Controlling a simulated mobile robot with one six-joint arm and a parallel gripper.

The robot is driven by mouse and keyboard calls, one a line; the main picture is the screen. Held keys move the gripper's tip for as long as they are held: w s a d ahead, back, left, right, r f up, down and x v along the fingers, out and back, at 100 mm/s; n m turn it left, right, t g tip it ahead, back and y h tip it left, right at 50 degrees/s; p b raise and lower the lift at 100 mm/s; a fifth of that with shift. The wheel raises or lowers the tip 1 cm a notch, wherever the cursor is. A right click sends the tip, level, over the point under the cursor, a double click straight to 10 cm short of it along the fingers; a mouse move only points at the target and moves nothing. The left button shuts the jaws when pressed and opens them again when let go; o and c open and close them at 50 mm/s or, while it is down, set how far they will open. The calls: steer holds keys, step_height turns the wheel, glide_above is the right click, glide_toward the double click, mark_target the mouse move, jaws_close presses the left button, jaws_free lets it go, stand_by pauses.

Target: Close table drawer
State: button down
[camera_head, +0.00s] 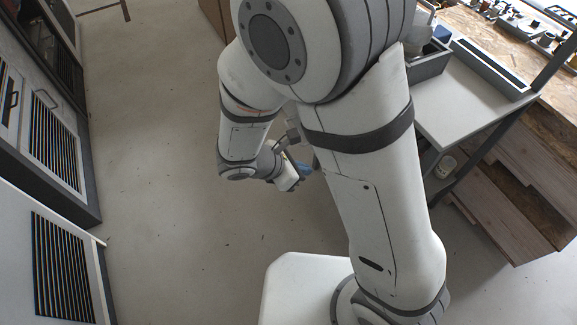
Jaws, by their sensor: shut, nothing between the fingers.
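The wooden drawer fronts (515,208) show at the right, below the worn wooden workbench top (478,27). They reach out into the aisle at a slant, partly behind a grey table. I cannot tell clearly which drawer stands open or how far. My gripper (298,181) is near the middle of the view, low above the bare floor and partly hidden by my arm. It is shut and empty, apart from the drawers and to their left.
A grey-white side table (462,108) with a grey bin (428,66) stands between my arm and the workbench. A white pot (446,166) sits below it. Racks with vents (55,150) line the left. The floor (160,170) between is clear.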

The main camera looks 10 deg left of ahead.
steer(key=shift+w+d+f, duration=0.2)
steer(key=shift+w+d, duration=0.3)
steer(key=shift+d, duration=0.2)
steer(key=shift+w+d+f, duration=0.15)
steer(key=shift+w+d, duration=0.3)
steer(key=shift+d, duration=0.3)
steer(key=shift+w+d+f, duration=0.2)
steer(key=shift+w+d, duration=0.3)
steer(key=shift+d, duration=0.2)
steer(key=shift+w, duration=0.1)
